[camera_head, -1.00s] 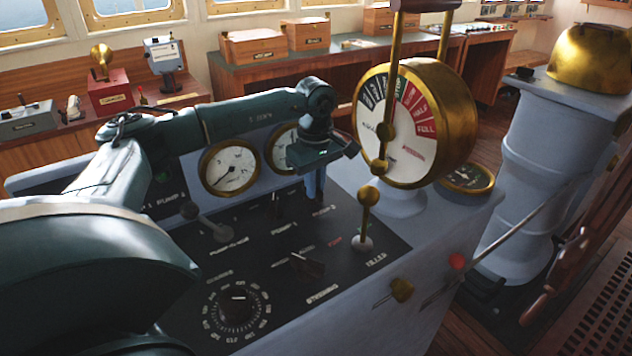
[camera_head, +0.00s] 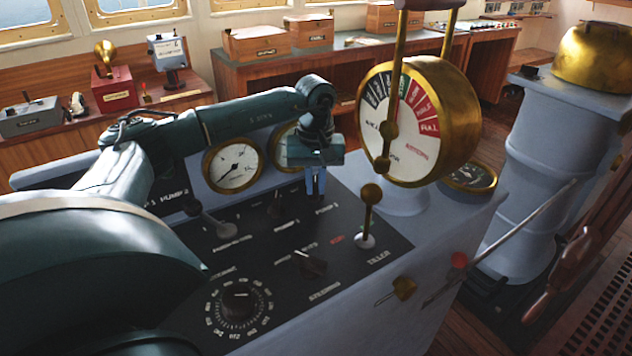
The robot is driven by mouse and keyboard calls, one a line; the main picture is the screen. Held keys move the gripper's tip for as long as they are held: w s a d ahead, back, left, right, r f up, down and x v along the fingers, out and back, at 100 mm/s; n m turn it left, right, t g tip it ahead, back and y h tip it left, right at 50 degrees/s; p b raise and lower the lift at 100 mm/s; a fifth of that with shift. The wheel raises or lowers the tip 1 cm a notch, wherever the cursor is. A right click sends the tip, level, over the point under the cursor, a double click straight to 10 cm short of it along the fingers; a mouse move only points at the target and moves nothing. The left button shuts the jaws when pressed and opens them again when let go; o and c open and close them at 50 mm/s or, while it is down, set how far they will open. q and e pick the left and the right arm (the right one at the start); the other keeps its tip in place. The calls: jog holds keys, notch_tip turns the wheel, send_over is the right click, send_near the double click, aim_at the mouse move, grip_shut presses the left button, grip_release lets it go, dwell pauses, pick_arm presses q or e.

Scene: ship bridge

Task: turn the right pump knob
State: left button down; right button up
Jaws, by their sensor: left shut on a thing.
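My left gripper (camera_head: 316,188) reaches down onto the dark console panel (camera_head: 265,262) from above, its blue fingers closed at the right pump knob. That knob is almost wholly hidden by the fingers, so its angle cannot be read. My right gripper is not in view.
A brass-knobbed tiller lever (camera_head: 368,215) stands close right of my gripper, with the big brass telegraph (camera_head: 440,120) behind it. A round gauge (camera_head: 233,165) sits behind to the left.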

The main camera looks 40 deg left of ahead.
aim_at(316, 186)
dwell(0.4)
pick_arm(q)
jog(key=c, duration=1.5)
grip_release()
jog(key=shift+o, duration=0.2)
notch_tip(316, 186, up, 13)
jog(key=shift+r, duration=0.15)
